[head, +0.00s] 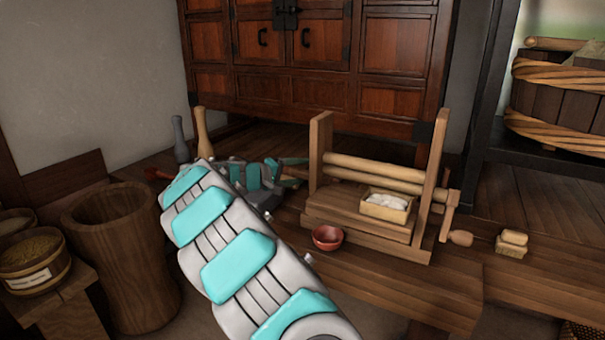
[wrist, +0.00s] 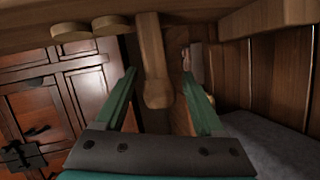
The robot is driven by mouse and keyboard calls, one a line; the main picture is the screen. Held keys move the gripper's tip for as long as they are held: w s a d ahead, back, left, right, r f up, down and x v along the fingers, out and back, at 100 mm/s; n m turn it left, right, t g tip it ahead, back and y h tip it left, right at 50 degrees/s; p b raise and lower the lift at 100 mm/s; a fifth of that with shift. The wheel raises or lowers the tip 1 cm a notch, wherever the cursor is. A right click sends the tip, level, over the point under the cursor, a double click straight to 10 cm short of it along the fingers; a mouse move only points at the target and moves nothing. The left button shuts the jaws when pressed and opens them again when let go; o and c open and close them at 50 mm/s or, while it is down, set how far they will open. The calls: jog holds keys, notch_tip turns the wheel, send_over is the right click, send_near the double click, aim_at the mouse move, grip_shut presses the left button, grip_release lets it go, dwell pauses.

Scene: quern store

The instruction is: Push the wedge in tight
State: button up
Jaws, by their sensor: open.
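The wedge (wrist: 155,85), a pale wooden peg with a thick rounded end, sticks out of the left post of a wooden roller frame in the wrist view. My gripper (wrist: 159,76) is open, one finger on each side of the wedge with gaps visible. How deep the wedge sits in the post cannot be seen. In the head view my gripper (head: 284,172) is just left of the roller frame's left post (head: 320,145), fingers toward it. The wedge is mostly hidden there. Two round roller ends (wrist: 70,31) show beside the wedge in the wrist view.
A red bowl (head: 327,237) stands before the frame, and a box of white fluff (head: 386,208) sits on it. A wooden mortar (head: 125,255) stands at left. A cabinet (head: 320,65) closes off the back.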

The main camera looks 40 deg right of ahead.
jog(key=shift+x, duration=0.8)
jog(key=shift+c, duration=0.4)
grip_shut()
dwell(0.5)
